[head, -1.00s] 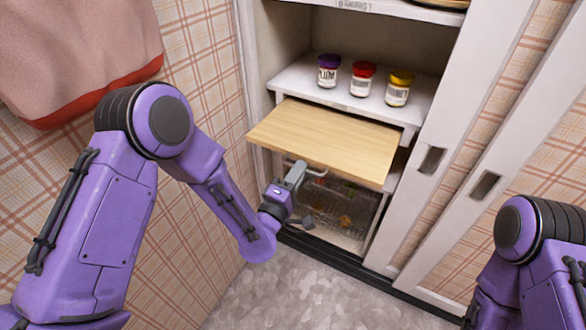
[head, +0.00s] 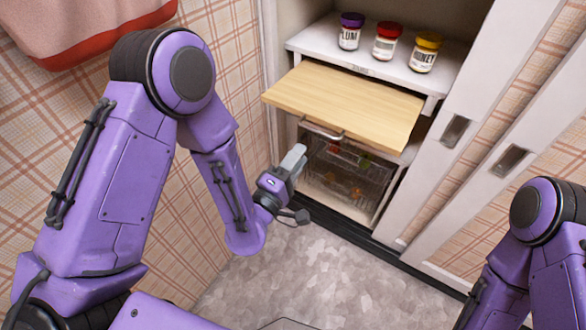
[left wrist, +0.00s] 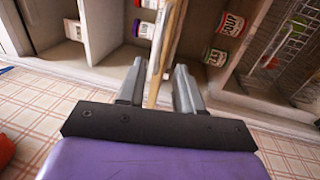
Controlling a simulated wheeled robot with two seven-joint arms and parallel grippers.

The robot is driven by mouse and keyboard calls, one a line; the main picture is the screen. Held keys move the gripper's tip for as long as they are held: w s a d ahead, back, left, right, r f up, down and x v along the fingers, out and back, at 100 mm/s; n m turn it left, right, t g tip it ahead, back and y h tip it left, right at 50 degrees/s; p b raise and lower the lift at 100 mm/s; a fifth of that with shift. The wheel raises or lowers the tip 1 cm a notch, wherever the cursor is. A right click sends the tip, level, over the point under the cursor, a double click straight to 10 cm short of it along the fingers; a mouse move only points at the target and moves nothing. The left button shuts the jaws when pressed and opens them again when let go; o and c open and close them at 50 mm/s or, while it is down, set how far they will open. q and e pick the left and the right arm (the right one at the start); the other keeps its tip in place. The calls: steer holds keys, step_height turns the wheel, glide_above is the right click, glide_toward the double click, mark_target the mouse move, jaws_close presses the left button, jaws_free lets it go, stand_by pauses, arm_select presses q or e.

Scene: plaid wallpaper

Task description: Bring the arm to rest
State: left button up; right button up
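My left gripper (head: 293,160) is in front of the open cabinet, low and just below the front edge of a pulled-out wooden board (head: 345,100). In the left wrist view the two fingers of the gripper (left wrist: 160,70) stand apart, so it is open. The board (left wrist: 166,45) shows edge-on in line with the gap between them, and no held object shows. In the head view the fingertips look apart from the board. My right arm (head: 545,225) shows at the right edge; its gripper is out of view.
A plum jar (head: 350,32), a red-lidded jar (head: 386,42) and a honey jar (head: 425,54) stand on the shelf above the board. A wire basket (head: 350,175) sits below it. White sliding doors (head: 470,100) are at right. The grey floor (head: 270,275) is clear.

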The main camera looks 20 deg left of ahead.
arm_select(q)
steer(key=v, duration=0.2)
steer(key=shift+s+a+f+b, duration=0.1)
steer(key=shift+s+b, duration=0.25)
steer(key=shift+s, duration=0.05)
steer(key=s+a+f+m+g+y+p, duration=0.2)
steer(key=s+a+f+m+g, duration=0.15)
steer(key=f, duration=0.35)
steer(key=s+a+f+m+g+y+p, duration=0.2)
steer(key=a+f+m+g, duration=0.1)
steer(key=f+m+g, duration=0.3)
steer(key=s+a+f+g+y+p, duration=0.1)
steer(key=s+a+f+g, duration=0.1)
steer(key=s, duration=0.4)
steer(key=s+a+f+g+y+p, duration=0.1)
steer(key=s+a+f+g+p, duration=0.1)
steer(key=s+a, duration=0.2)
steer(key=s+a+f+n+g+y+p, duration=0.1)
steer(key=s+a+f+g+y, duration=0.1)
steer(key=s, duration=0.6)
steer(key=shift+s+a+f+g, duration=0.25)
steer(key=shift+a+f+g, duration=0.15)
steer(key=shift+a, duration=0.35)
